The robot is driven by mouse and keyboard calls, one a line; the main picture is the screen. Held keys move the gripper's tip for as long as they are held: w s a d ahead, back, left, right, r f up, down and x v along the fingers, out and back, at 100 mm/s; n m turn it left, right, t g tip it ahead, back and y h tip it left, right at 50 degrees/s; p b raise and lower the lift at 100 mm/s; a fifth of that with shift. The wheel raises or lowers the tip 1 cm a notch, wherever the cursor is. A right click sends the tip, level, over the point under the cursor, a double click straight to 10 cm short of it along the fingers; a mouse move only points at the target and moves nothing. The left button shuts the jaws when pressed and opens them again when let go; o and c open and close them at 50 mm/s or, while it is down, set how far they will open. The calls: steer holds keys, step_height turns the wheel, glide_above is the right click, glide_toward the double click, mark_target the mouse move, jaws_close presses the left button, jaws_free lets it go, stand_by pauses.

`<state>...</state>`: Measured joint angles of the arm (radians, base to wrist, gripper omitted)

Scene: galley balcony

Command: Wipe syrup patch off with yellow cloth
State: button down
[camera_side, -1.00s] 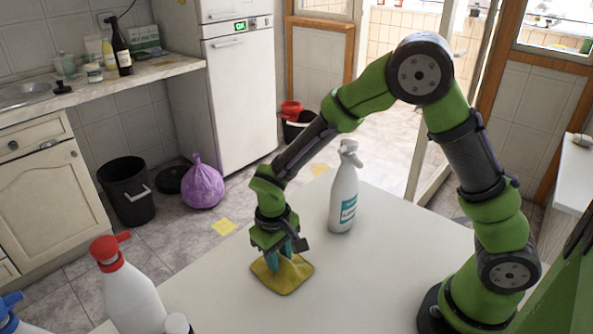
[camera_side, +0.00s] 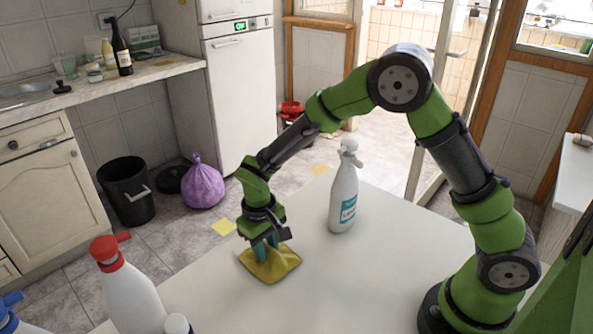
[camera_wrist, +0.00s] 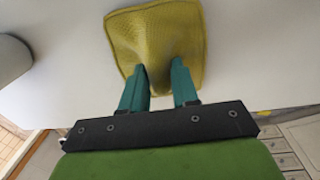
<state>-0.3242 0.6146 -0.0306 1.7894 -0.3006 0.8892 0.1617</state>
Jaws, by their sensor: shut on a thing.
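The yellow cloth (camera_side: 272,265) lies on the white table, close to its far left edge in the side view. My gripper (camera_side: 266,243) points down and is shut on the cloth, pinching a raised fold. The wrist view shows the cloth (camera_wrist: 160,40) spread beyond the teal fingertips of my gripper (camera_wrist: 161,80), bunched up between them. The cloth appears to touch the table top. I see no syrup patch in either view; it may be hidden under the cloth.
A white spray bottle (camera_side: 343,190) stands on the table right of my gripper. A white bottle with a red cap (camera_side: 130,295) stands at the front left, with other bottles beside it. The table (camera_side: 345,280) is bare at the middle and front.

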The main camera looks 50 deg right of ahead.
steer(key=shift+s+f, duration=0.1)
steer(key=shift+s, duration=1.2)
steer(key=shift+s+d, duration=0.15)
steer(key=shift+s, duration=2.15)
steer(key=shift+s+d, duration=0.1)
steer(key=shift+s, duration=1.35)
steer(key=shift+w, duration=5.85)
steer(key=shift+r, duration=3.55)
